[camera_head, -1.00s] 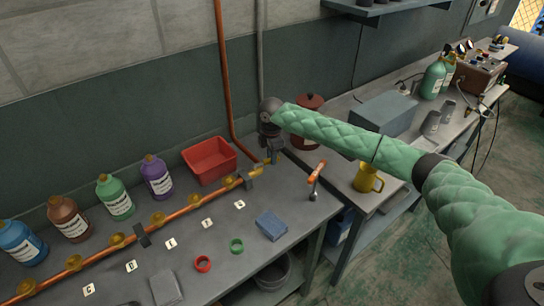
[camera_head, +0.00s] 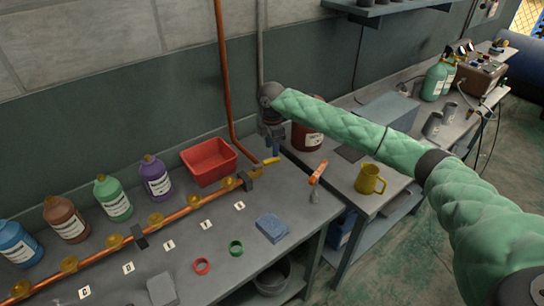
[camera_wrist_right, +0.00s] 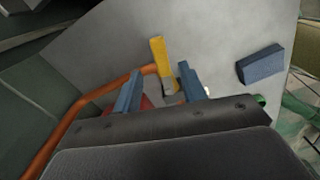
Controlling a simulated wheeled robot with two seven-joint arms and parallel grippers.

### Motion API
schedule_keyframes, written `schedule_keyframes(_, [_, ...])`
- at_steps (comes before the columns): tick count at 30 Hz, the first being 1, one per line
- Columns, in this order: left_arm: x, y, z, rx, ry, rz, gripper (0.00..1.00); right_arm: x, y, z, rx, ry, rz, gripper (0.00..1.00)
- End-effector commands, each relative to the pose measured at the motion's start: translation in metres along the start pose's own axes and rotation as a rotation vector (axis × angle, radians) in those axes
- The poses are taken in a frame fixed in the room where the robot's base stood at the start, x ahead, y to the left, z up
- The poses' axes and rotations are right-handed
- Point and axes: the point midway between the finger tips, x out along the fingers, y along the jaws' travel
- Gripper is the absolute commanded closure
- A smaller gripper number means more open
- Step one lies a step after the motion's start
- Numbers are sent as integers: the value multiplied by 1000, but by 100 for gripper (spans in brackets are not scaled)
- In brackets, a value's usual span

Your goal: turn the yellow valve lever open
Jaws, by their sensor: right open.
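The yellow valve lever (camera_head: 271,161) sits at the right end of the copper pipe run on the left bench. In the right wrist view the lever (camera_wrist_right: 160,54) lies between the fingers' lines and reaches out past their tips. My right gripper (camera_head: 276,152) points down just above the lever in the head view, its fingers small and partly dark. In the right wrist view the right gripper (camera_wrist_right: 160,70) is open, with one blue finger on each side of the lever. Contact cannot be told. My left gripper is not in view.
A red bin (camera_head: 208,162) stands behind the pipe. A blue block (camera_head: 271,228), an orange-handled tool (camera_head: 318,173) and red (camera_head: 201,266) and green (camera_head: 236,247) rings lie in front. A yellow mug (camera_head: 370,179) stands on the right bench. Several bottles line the wall.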

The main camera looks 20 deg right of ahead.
Motion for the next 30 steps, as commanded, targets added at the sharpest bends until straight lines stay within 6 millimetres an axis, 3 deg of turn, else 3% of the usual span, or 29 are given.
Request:
schedule_keyframes(9, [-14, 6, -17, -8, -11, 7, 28, -26, 0, 0, 0, -1, 0, 58])
schedule_keyframes(23, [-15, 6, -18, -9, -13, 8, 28, -29, 0, 0, 0, 0, -1, 58])
schedule_keyframes(26, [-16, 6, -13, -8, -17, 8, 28, -34, 0, 0, 0, 0, 0, 58])
schedule_keyframes(30, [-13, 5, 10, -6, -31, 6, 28, -52, 0, 0, 0, 0, 0, 58])
